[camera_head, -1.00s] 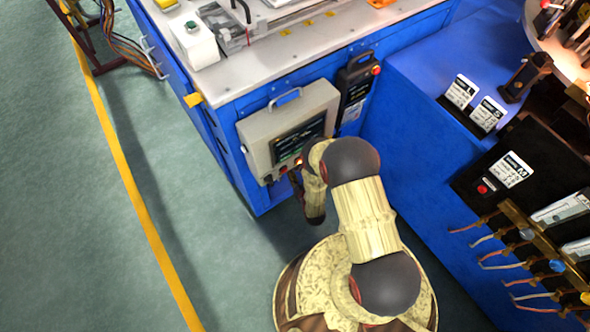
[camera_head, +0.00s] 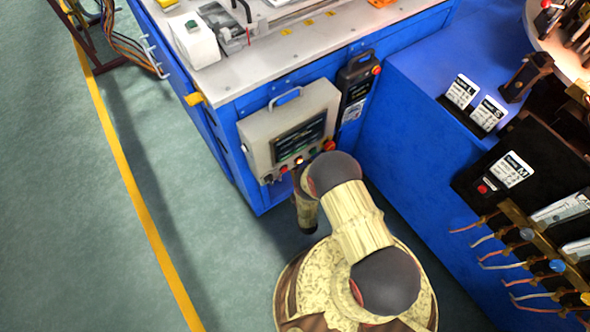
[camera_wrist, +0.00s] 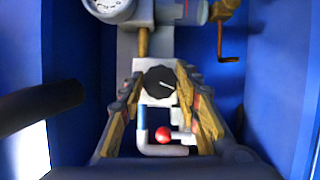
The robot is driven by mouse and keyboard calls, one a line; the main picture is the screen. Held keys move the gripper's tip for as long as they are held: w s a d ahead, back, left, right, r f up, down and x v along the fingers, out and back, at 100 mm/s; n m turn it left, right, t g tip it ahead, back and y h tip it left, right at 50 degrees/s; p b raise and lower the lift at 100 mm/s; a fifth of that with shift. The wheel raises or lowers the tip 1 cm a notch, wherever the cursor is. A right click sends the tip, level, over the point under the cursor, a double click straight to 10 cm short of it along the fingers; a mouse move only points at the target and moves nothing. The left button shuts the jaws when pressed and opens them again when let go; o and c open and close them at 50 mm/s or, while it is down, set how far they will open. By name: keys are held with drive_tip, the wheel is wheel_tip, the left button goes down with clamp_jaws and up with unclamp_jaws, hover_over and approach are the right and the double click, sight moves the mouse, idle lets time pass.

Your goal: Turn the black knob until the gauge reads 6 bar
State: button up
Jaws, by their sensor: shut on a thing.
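The black knob (camera_wrist: 160,85) shows in the middle of the wrist view, on a light grey block, with a pale pointer mark toward its right side. My gripper (camera_wrist: 158,98) has one finger on each side of the knob and is shut on it. The gauge (camera_wrist: 108,6) is at the top left of the wrist view, a white dial in a grey rim, cut off by the picture edge. Its reading is too small to tell. In the head view my arm hides the knob and the gripper, and the gauge does not show.
A red ball-shaped part (camera_wrist: 163,134) sits on grey pipework below the knob. A bent brown handle (camera_wrist: 222,45) hangs at the upper right. Blue walls close in on both sides. In the head view, a grey control box (camera_head: 290,130) hangs on the blue bench near my arm.

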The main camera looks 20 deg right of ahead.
drive_tip(key=shift+f+n, duration=0.1)
drive_tip(key=shift+n, duration=0.5)
drive_tip(key=o, duration=1.1)
drive_tip(key=shift+o, duration=0.2)
drive_tip(key=shift+s, duration=0.1)
drive_tip(key=s, duration=0.7)
drive_tip(key=shift+s+a+f, duration=0.15)
drive_tip(key=shift+a+f, duration=0.05)
drive_tip(key=shift+a, duration=0.1)
